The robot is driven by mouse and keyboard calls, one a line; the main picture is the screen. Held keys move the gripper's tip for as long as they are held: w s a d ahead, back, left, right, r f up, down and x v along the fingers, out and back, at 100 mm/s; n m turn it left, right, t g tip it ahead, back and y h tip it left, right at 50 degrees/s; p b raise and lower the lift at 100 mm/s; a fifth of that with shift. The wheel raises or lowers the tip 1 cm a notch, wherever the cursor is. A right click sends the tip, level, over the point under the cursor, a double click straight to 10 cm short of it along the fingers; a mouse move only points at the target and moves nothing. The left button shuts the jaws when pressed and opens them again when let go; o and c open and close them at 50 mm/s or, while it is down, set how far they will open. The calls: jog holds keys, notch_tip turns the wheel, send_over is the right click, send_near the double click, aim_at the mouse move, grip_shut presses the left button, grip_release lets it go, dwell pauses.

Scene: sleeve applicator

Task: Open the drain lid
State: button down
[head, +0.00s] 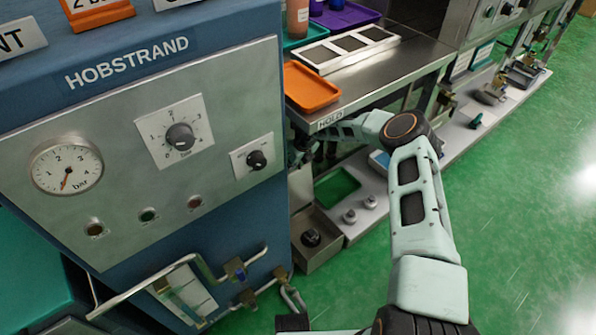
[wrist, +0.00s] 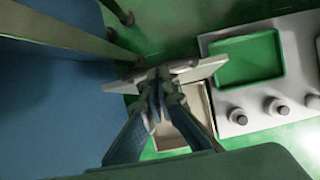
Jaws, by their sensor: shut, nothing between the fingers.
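In the wrist view a pale flat plate (wrist: 205,69), which looks like the drain lid, stands tilted at the far edge of a beige open-topped box (wrist: 203,112). My gripper (wrist: 157,88) is shut and empty, its fingertips at or just in front of the plate's middle; I cannot tell if they touch. The fingers cover part of the box. In the head view the box (head: 325,252) sits low beside the blue cabinet, with a dark round knob (head: 311,238) in it. A pale panel (head: 300,187) behind it may be the lid. My gripper is mostly hidden there beside the cabinet corner.
The blue HOBSTRAND cabinet (head: 140,150) stands close on the left, with pipes (head: 180,270) low on its front. A green tray (head: 337,186) and pale knobs (head: 360,208) lie right of the box. A steel bench (head: 400,65) overhangs. Green floor (head: 510,200) is open at right.

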jog(key=s+d, duration=0.7)
jog(key=s, duration=0.3)
jog(key=shift+d+r, duration=0.15)
jog(key=shift+r, duration=0.3)
